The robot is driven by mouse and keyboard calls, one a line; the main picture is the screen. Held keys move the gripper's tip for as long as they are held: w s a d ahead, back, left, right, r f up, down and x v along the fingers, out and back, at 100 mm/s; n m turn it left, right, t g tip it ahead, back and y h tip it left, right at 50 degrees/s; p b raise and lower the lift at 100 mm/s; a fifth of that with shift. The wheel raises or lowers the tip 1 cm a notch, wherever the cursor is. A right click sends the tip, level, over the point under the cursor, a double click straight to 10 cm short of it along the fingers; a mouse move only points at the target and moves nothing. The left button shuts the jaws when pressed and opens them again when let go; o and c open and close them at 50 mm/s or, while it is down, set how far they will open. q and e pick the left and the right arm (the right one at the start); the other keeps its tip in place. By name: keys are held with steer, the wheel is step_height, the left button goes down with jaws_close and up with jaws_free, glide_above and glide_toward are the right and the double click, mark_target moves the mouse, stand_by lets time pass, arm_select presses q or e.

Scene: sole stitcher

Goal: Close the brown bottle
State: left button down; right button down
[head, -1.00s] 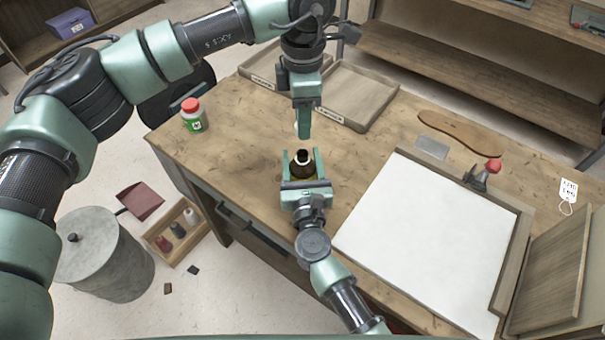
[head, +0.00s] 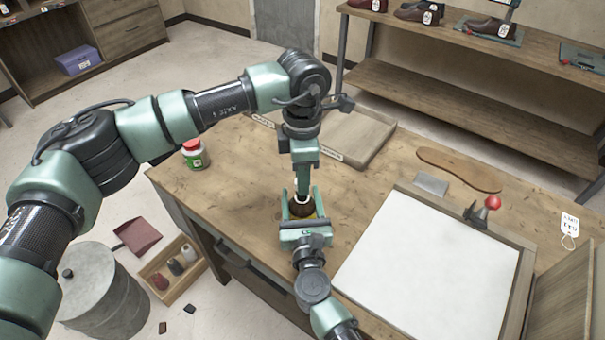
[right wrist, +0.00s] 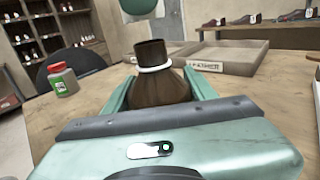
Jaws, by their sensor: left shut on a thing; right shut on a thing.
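The brown bottle (head: 302,208) stands upright between the jaws of my right gripper (head: 304,215), which is shut on its body. In the right wrist view the bottle (right wrist: 160,90) shows a dark, bare neck with a white ring below it; no cap shows on it.
A white jar with a red lid (head: 194,154) stands at the table's left corner. Wooden trays (head: 350,138) lie behind the bottle. A white board (head: 430,265), a sole (head: 458,170) and a red-knobbed tool (head: 484,208) are to the right.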

mark_target(302, 209)
arm_select(q)
steer(key=shift+f, duration=0.85)
steer(key=shift+f, duration=0.6)
stand_by(0.3)
steer(key=m, duration=2.9)
steer(key=shift+a, duration=0.1)
